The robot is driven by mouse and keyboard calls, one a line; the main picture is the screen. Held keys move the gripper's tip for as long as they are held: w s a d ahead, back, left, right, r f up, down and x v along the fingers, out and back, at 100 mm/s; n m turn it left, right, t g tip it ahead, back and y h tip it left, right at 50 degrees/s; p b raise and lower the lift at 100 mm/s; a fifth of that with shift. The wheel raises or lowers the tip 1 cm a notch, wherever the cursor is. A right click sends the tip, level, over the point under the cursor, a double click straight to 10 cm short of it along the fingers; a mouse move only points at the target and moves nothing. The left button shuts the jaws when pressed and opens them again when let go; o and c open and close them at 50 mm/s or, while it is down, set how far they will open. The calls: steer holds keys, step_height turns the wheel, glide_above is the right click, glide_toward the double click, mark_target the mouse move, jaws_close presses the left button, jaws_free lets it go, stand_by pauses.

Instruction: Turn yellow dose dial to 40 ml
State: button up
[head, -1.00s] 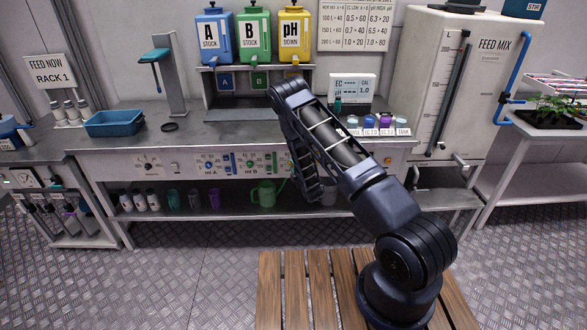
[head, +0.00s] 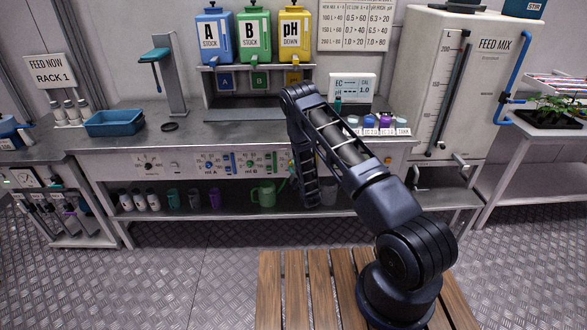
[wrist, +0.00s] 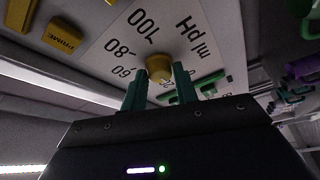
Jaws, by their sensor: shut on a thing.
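The yellow dose dial (wrist: 159,68) shows in the wrist view on a pale panel marked "ml pH", with 100, 80 and 60 printed around it. Its pointer cannot be made out, so I cannot tell its setting. My gripper (wrist: 159,83) has its two teal fingers on either side of the dial and is shut on it. In the head view, my arm covers the dial and the gripper's fingertips.
Yellow PRIME block (wrist: 62,36) sits beside the dial's panel. The A and B dials (head: 211,163) are left of my arm on the bench front. A green can (head: 265,194) and several cups stand on the lower shelf. The yellow pH Down tank (head: 294,36) stands above.

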steer(key=m+t, duration=0.1)
steer(key=m, duration=0.1)
steer(key=m+t+h, duration=0.1)
steer(key=m, duration=0.2)
steer(key=m+h, duration=0.1)
steer(key=m, duration=0.2)
steer(key=shift+a+f+t, duration=0.1)
steer(key=shift+f+t, duration=0.15)
steer(key=shift+t, duration=0.15)
steer(key=m+h, duration=0.1)
steer(key=m, duration=0.2)
steer(key=m+h, duration=0.2)
steer(key=m, duration=0.1)
steer(key=m+t+h, duration=0.1)
steer(key=m, duration=0.2)
steer(key=shift+a+h, duration=0.25)
steer(key=shift+h, duration=0.05)
steer(key=shift+m, duration=0.3)
steer(key=o, duration=0.9)
steer(key=shift+o, duration=0.2)
steer(key=shift+s, duration=0.1)
steer(key=v, duration=1)
steer(key=shift+s+f, duration=0.25)
steer(key=shift+f, duration=0.05)
